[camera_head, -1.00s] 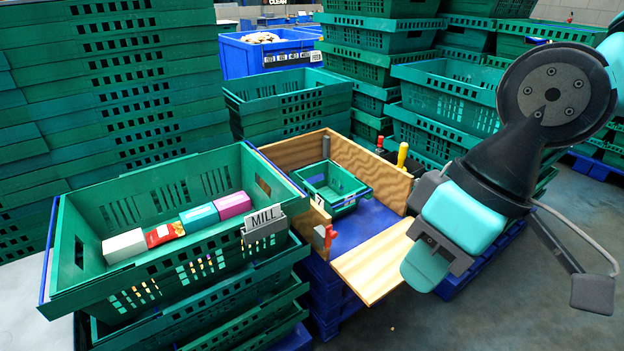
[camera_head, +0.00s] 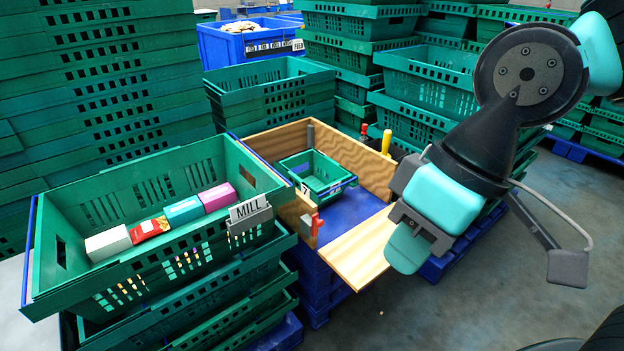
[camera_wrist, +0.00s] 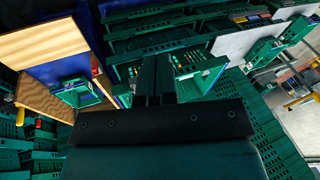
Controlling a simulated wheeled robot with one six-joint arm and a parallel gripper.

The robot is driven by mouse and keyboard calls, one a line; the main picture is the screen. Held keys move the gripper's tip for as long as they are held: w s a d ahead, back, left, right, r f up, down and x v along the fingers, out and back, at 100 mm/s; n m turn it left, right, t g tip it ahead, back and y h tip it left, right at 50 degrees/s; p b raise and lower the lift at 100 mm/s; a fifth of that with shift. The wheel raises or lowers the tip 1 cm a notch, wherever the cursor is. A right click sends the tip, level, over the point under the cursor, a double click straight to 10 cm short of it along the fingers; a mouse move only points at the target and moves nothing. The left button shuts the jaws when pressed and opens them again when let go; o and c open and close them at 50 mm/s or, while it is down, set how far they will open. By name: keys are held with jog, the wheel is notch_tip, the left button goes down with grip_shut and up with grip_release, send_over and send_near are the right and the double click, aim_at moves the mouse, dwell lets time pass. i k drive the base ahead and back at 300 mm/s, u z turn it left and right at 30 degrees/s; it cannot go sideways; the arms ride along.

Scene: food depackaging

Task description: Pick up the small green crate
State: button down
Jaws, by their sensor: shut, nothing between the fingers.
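The small green crate (camera_head: 316,177) sits inside an open-fronted wooden box (camera_head: 286,143) on a blue floor (camera_head: 350,208), toward the box's back left. A tag with a 7 is on its front. It also shows in the wrist view (camera_wrist: 80,93), left of my fingers. My gripper (camera_head: 405,252) is to the right of the small crate, near the box's lowered wooden flap (camera_head: 358,248). In the wrist view my gripper's fingers (camera_wrist: 156,75) are together with nothing between them, apart from the small crate.
A large green crate labelled MILL (camera_head: 160,225) stands left of the box and holds several small cartons (camera_head: 183,211). Tall stacks of green crates (camera_head: 110,85) rise behind. A red latch (camera_head: 316,224) and a yellow handle (camera_head: 387,141) stick up at the box. Open floor (camera_head: 450,310) lies front right.

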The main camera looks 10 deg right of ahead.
aim_at(311, 182)
jog(key=z, duration=1.6)
jog(key=i, duration=2.15)
jog(key=u, duration=2.95)
jog(key=i, duration=0.55)
jog(key=u, duration=0.05)
